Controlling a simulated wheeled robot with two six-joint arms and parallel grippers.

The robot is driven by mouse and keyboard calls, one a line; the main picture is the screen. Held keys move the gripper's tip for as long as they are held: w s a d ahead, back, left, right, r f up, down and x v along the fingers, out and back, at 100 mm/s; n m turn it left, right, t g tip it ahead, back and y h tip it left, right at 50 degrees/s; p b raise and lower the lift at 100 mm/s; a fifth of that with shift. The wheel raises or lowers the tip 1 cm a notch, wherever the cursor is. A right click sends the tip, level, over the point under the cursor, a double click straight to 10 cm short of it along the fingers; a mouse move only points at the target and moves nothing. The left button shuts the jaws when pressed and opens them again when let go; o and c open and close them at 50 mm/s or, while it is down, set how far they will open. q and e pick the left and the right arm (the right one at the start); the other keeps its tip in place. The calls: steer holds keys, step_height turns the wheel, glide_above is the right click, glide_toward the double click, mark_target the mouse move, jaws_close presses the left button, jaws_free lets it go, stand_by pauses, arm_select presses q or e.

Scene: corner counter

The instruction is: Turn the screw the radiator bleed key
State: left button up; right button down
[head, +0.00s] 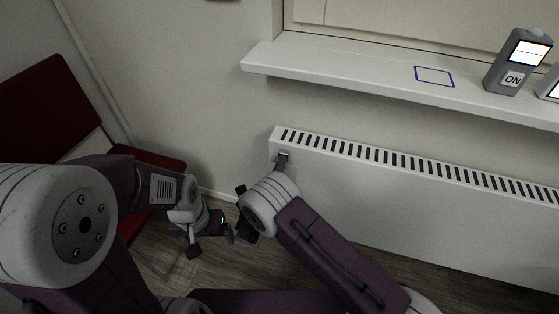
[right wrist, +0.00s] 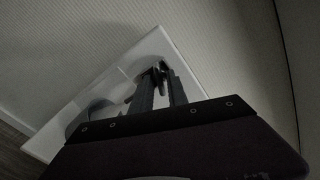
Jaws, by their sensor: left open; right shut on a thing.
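The white radiator (head: 400,190) hangs on the wall under the sill, with dark slots along its top. My right gripper (head: 282,158) is at the radiator's upper left end. In the right wrist view my right gripper (right wrist: 162,82) is shut on a small dark piece, the bleed key (right wrist: 160,67), in front of the white radiator end (right wrist: 185,75). The screw is hidden behind the key and fingers, and I cannot tell how far they are engaged. My left gripper (head: 212,241) is open and empty, low in front of the wall, left of my right wrist.
A white sill (head: 330,66) runs above the radiator. It bears a blue rectangle outline (head: 434,76), a grey device (head: 517,62) with a screen and "ON" label, and another device (head: 551,84) at the right edge. A dark red seat (head: 45,110) stands at left.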

arm_select(q)
steer(key=shift+r+p, duration=1.2)
steer(key=shift+r, duration=0.25)
arm_select(e)
steer(key=shift+n, duration=2.3)
steer(key=c, duration=1.5)
jaws_free()
steer(key=shift+c, duration=0.2)
arm_select(q)
steer(key=shift+r, duration=0.1)
